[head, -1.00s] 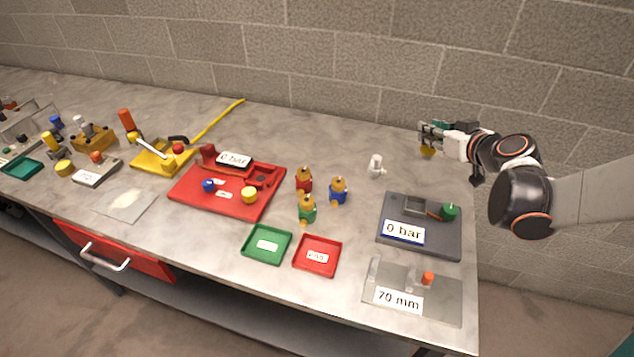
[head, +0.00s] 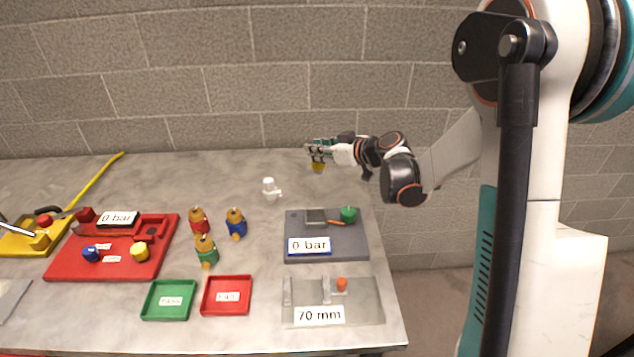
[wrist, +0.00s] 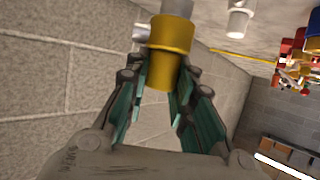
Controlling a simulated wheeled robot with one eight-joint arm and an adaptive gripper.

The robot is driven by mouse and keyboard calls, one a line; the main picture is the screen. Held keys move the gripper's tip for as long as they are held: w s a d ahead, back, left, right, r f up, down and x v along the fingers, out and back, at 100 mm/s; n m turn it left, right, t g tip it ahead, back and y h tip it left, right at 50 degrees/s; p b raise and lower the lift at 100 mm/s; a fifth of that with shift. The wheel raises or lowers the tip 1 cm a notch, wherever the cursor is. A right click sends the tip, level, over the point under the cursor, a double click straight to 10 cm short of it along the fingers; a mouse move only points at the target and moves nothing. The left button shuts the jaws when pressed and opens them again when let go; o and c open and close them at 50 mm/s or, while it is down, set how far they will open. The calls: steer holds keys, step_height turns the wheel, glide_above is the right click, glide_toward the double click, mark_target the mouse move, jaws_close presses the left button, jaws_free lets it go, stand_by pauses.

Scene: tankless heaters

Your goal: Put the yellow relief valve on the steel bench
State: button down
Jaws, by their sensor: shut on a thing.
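The yellow relief valve (head: 318,167) is held in my gripper (head: 320,150) over the back right part of the steel bench (head: 235,180). In the wrist view the valve (wrist: 171,38) shows a yellow body with a grey end and a small metal side stub. The teal-padded fingers (wrist: 160,95) close on its body from both sides. I cannot tell whether the valve touches the bench top.
A white fitting (head: 270,189) stands left of my gripper. A grey board with a "0 bar" label (head: 300,255) lies in front. Red, blue and green-based valves (head: 236,224) stand left, near small green (head: 168,300) and red trays (head: 227,296). The bench's back right surface is mostly clear.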

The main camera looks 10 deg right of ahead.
step_height(320, 180, down, 9)
steer(key=b, duration=0.2)
steer(key=shift+b, duration=0.35)
steer(key=shift+f, duration=0.1)
steer(key=shift+f, duration=0.15)
steer(key=c, duration=1.4)
jaws_free()
steer(key=shift+o, duration=0.2)
steer(key=shift+s+d+r, duration=0.15)
steer(key=shift+r, duration=0.15)
steer(key=p+v, duration=0.3)
steer(key=v, duration=0.8)
steer(key=shift+s, duration=0.3)
